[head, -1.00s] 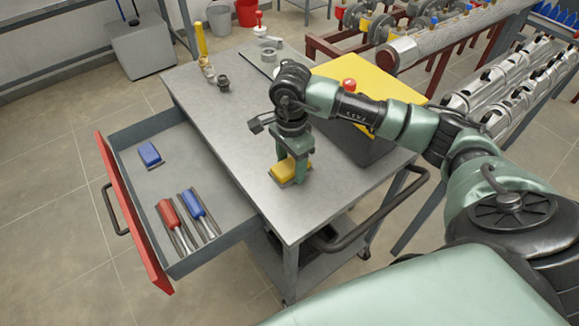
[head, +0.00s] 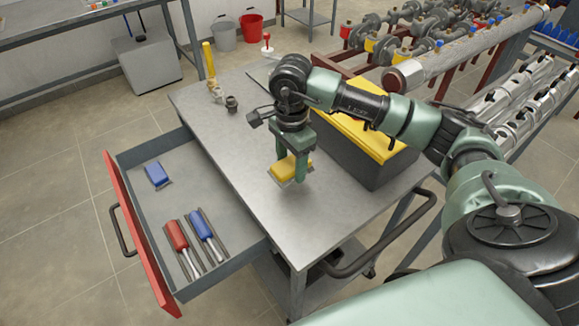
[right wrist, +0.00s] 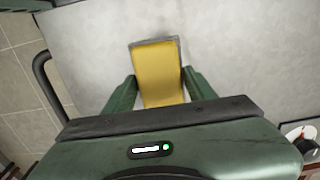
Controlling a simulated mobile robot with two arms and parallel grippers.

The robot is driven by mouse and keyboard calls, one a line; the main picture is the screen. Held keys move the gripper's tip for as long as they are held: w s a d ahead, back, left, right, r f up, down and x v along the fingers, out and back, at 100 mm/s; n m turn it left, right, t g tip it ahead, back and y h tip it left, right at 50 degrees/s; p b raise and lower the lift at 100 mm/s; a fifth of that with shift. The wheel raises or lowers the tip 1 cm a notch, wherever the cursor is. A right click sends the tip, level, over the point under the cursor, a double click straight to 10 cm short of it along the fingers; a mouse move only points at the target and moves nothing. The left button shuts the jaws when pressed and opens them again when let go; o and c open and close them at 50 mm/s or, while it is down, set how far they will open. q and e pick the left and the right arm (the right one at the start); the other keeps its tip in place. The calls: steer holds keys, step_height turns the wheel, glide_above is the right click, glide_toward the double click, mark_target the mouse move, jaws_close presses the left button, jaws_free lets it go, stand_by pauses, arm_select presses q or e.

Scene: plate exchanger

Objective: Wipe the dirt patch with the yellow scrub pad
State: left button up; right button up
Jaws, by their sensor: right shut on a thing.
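The yellow scrub pad (head: 285,170) is between the fingers of my right gripper (head: 291,170), over the middle of the grey cart top (head: 225,150). In the right wrist view the pad (right wrist: 158,70) lies lengthwise between the green fingers (right wrist: 158,88), with a grey edge showing at its far end. The right gripper is shut on it. The pad looks a little above the cart top, but I cannot tell the gap surely. I cannot make out a dirt patch; the visible cart top looks plain grey. My left gripper is not in view.
The open drawer (head: 187,285) holds a blue block (head: 158,174), a red-handled tool (head: 176,236) and a blue-handled tool (head: 201,224). A dark box with a yellow lid (head: 360,137) stands right of the gripper. Small fittings (head: 231,104) stand at the cart's far left.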

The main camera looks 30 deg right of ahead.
steer(key=shift+s+r+p, duration=0.1)
steer(key=shift+r+p, duration=0.25)
steer(key=shift+r, duration=0.75)
